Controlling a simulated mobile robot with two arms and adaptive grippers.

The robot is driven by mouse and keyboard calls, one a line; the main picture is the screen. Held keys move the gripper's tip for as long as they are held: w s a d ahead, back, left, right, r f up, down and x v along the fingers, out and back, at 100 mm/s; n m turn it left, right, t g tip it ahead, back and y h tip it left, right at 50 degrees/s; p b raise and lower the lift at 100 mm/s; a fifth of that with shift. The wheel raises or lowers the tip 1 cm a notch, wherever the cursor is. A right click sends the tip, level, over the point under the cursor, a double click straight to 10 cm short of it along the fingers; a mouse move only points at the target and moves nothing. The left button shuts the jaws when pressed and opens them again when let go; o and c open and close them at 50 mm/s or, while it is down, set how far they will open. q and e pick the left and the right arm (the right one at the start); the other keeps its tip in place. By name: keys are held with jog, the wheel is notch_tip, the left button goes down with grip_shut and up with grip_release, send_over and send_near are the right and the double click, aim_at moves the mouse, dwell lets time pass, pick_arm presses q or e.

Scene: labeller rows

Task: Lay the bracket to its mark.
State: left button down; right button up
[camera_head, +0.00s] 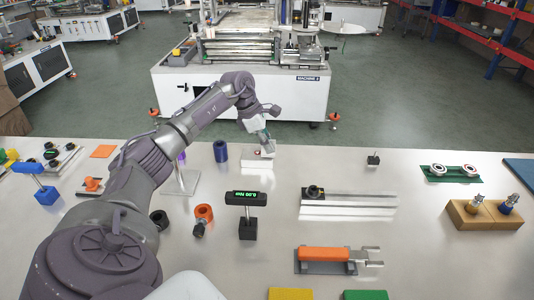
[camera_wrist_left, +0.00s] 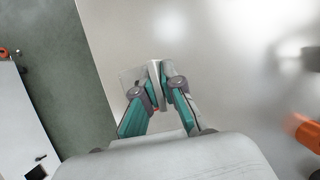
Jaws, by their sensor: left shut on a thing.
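The bracket (camera_wrist_left: 154,74) is a light metal piece with a thin upright web and a flat plate. In the left wrist view it stands between the fingers of my left gripper (camera_wrist_left: 159,90), which is shut on its web. In the head view my left gripper (camera_head: 266,145) is near the far edge of the table, and the pale bracket (camera_head: 259,162) shows just below it, partly hidden. I cannot tell whether the bracket touches the table. I cannot make out its mark for certain. My right gripper is not in view.
A blue cylinder (camera_head: 220,151) stands left of my left gripper. A black display (camera_head: 248,198) on a stand is in front. Metal rails (camera_head: 348,200) and an orange-handled tool (camera_head: 324,254) lie to the right.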

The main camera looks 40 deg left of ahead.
pick_arm(q)
jog(key=shift+f, duration=0.35)
dwell(0.7)
jog(key=shift+s+a, duration=0.2)
jog(key=shift+s, duration=0.1)
dwell(0.6)
jog(key=c, duration=1.2)
grip_release()
jog(key=shift+f, duration=0.1)
jog(key=v, duration=1.2)
jog(key=shift+w, duration=0.15)
